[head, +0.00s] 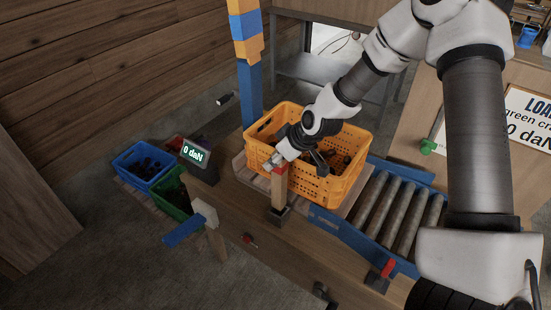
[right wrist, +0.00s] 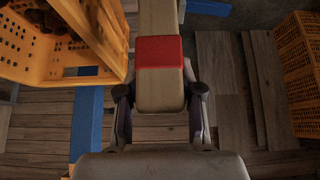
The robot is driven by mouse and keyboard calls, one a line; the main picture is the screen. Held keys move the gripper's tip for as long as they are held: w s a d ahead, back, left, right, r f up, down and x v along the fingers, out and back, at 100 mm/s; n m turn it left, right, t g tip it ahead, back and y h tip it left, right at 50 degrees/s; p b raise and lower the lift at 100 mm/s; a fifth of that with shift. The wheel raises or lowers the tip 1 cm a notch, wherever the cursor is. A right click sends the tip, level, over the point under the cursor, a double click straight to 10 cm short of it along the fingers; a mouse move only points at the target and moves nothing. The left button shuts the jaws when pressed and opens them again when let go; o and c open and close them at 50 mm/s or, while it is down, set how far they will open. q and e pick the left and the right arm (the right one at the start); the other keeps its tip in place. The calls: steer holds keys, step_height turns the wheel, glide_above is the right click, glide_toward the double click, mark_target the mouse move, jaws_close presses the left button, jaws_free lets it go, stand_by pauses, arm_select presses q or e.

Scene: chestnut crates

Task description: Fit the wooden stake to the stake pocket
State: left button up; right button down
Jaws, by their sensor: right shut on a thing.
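The wooden stake (head: 279,191) is a pale square post with a red band near its top, and it stands roughly upright in front of the orange crate. My right gripper (head: 277,164) is shut on its upper part. In the right wrist view the stake (right wrist: 160,95) with its red band lies between the two fingers of the right gripper (right wrist: 160,98). The dark stake pocket (head: 278,215) is at the stake's lower end, on the side of the wooden bench. I cannot tell how far the stake is inside it. My left gripper is not in view.
An orange crate (head: 334,193) of dark chestnuts stands right behind the stake. A roller conveyor (head: 388,213) with a red-handled lever (head: 387,269) is at right. Blue (head: 137,181) and green crates, a display reading 0 daN (head: 196,154) and a white-topped post (head: 205,212) are at left.

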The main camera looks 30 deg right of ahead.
mark_target(275, 176)
steer(key=shift+f+b, duration=2.9)
steer(key=shift+f, duration=0.3)
steer(key=c, duration=0.7)
jaws_free()
steer(key=shift+r, duration=0.1)
